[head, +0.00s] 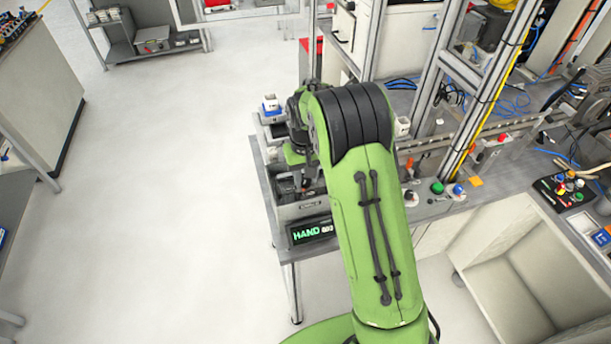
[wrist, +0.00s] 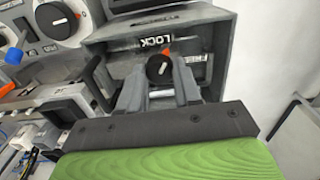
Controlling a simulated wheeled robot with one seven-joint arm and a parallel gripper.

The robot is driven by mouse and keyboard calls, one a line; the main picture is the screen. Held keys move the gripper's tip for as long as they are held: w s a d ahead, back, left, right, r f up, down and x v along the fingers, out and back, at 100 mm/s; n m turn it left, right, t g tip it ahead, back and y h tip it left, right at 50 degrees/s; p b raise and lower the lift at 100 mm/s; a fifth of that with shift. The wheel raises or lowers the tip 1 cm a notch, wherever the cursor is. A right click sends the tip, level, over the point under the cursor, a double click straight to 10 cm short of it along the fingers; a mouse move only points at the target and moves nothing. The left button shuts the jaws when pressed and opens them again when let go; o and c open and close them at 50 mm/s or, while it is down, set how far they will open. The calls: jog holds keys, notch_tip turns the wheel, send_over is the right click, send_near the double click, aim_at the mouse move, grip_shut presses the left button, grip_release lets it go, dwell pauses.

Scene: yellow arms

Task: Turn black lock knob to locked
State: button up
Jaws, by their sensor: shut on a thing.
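In the wrist view, a round black lock knob (wrist: 159,69) with a white pointer line sits on a dark grey box (wrist: 215,45). An orange mark shows at the knob's upper edge, near a LOCK label (wrist: 155,41). My gripper (wrist: 161,84) has its grey fingers on both sides of the knob and is shut on it; the fingertip contact is partly hidden. In the head view, my gripper (head: 305,183) is at the grey box (head: 300,209), mostly covered by my green arm. The knob cannot be made out there.
A lit HAND display (head: 312,231) is at the bench's front edge. In the wrist view, another panel with a larger black knob (wrist: 57,20) and a blue part (wrist: 14,56) lies at left. Open floor (head: 180,150) is left of the bench; metal frame posts (head: 425,85) stand at right.

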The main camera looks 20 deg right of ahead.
aim_at(305, 179)
jog(key=n, duration=0.6)
jog(key=shift+b, duration=0.4)
jog(key=shift+n, duration=0.4)
jog(key=o, duration=1)
jog(key=shift+o, duration=0.2)
notch_tip(305, 179, up, 16)
jog(key=p, duration=0.2)
jog(key=shift+f, duration=0.1)
